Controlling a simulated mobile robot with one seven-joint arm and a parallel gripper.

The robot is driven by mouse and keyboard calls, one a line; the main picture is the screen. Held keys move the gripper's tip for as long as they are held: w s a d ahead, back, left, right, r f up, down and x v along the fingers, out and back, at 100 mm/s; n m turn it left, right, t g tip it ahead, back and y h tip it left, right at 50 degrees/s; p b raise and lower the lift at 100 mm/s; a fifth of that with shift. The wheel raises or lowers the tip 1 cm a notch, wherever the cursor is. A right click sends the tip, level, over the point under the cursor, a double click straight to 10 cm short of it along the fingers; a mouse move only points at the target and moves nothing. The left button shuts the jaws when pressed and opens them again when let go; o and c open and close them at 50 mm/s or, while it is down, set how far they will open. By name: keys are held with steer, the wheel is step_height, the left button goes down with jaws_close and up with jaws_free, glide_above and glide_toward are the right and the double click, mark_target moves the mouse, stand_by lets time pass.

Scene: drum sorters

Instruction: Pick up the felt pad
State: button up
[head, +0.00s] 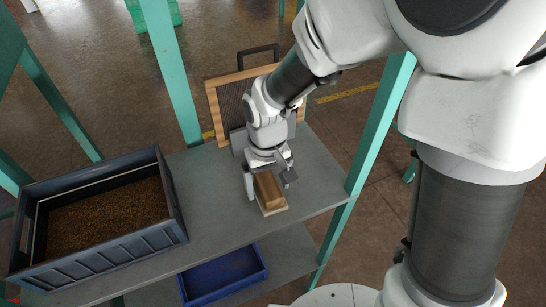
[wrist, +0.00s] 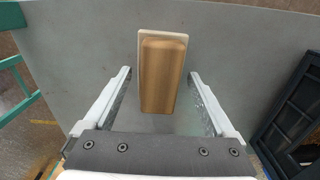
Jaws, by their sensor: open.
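The felt pad seems to be a brown, wood-like block with a pale cream layer under it (head: 270,190), lying on the grey shelf top. In the wrist view the brown block (wrist: 162,75) lies upright in the picture, and its pale layer shows around the top end. My gripper (head: 268,180) is open above the block. In the wrist view the fingers of my gripper (wrist: 160,76) stand on either side of the block, with a gap on both sides. I cannot tell whether the fingertips reach down to its height.
A dark grey crate of brown grains (head: 118,247) stands at the left of the grey shelf (head: 215,190). A wood-framed screen (head: 214,100) stands behind my gripper. A blue tray (head: 228,292) is on the lower shelf. Green posts (head: 172,75) rise at the edges.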

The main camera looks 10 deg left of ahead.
mark_target(269, 187)
jaws_close()
stand_by(0.5)
steer(key=shift+r, duration=0.15)
steer(key=shift+r, duration=0.25)
steer(key=r, duration=0.3)
steer(key=shift+s+d+r, duration=0.15)
steer(key=shift+s+r, duration=0.1)
steer(key=shift+r, duration=0.1)
steer(key=s+d+r, duration=0.5)
steer(key=s+r, duration=0.1)
steer(key=s, duration=0.3)
steer(key=shift+s+d+r, duration=0.25)
steer(key=shift+s, duration=0.05)
